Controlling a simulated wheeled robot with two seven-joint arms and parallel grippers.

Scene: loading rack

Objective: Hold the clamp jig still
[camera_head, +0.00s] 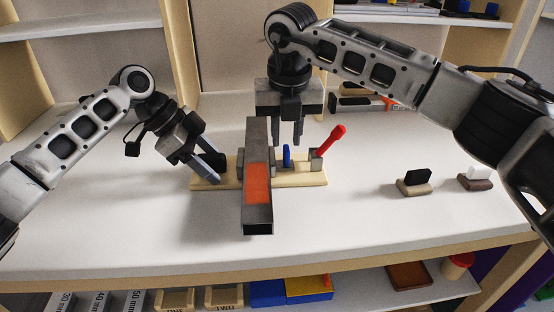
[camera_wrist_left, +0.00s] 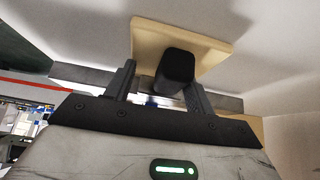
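The clamp jig (camera_head: 316,180) stands on the white table, a pale wooden base with a blue piece (camera_head: 287,156) and a red lever (camera_head: 331,140) tilted up to the right. A long grey bar (camera_head: 258,222) with an orange patch lies across it toward the front. My left gripper (camera_head: 212,170) is at the base's left end. In the left wrist view its fingers (camera_wrist_left: 160,90) are apart on either side of a black post (camera_wrist_left: 178,66) on the wooden base (camera_wrist_left: 205,45), with a gap visible on one side. My right gripper (camera_head: 290,140) points down, open and empty, behind the bar and above the jig.
Two small stands, one with a black piece (camera_head: 416,178) and one with a white piece (camera_head: 478,174), are at the right. Boxes and bins, including a blue bin (camera_head: 268,291), fill the lower shelf.

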